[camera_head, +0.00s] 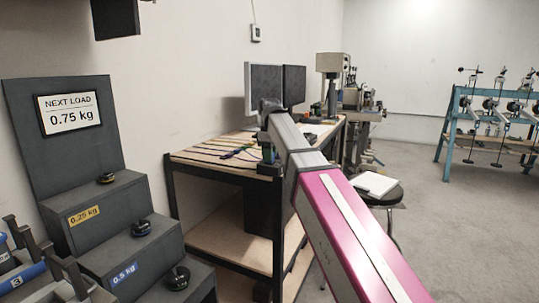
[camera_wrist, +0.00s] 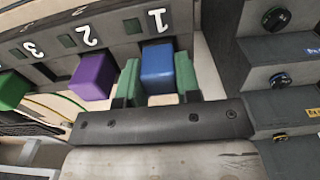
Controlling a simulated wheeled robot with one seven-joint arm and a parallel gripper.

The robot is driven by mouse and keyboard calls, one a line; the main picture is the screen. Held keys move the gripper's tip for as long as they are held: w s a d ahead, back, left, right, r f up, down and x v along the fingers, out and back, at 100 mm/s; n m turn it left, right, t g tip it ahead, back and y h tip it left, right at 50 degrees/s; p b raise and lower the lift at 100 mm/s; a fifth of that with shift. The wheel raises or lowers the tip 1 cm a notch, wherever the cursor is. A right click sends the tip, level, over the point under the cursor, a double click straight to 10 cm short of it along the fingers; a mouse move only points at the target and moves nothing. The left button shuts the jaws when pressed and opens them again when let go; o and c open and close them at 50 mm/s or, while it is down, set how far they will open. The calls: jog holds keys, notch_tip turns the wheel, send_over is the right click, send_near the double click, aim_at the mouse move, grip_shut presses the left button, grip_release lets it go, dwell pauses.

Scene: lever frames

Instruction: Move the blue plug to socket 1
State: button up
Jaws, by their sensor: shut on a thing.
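The blue plug (camera_wrist: 157,66) is under the white number 1 in the wrist view. My gripper (camera_wrist: 158,80) has its green fingers on both sides of it, shut on it. The plug is in line with the label of socket 1 (camera_wrist: 157,21); how deep it sits there I cannot tell. A purple plug (camera_wrist: 92,76) is under number 2, left of my gripper. In the head view my arm reaches toward the bench, and the plugs cannot be made out.
A dark stepped stand (camera_head: 131,237) with black knobbed weights is at the left in the head view; its steps also show at the right of the wrist view (camera_wrist: 285,110). The bench (camera_head: 190,158) carries cables and monitors. A stool (camera_head: 376,190) stands right of it. Open floor lies at the right.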

jog(key=o, duration=1.4)
jog(key=shift+r, duration=0.1)
jog(key=shift+r, duration=3.4)
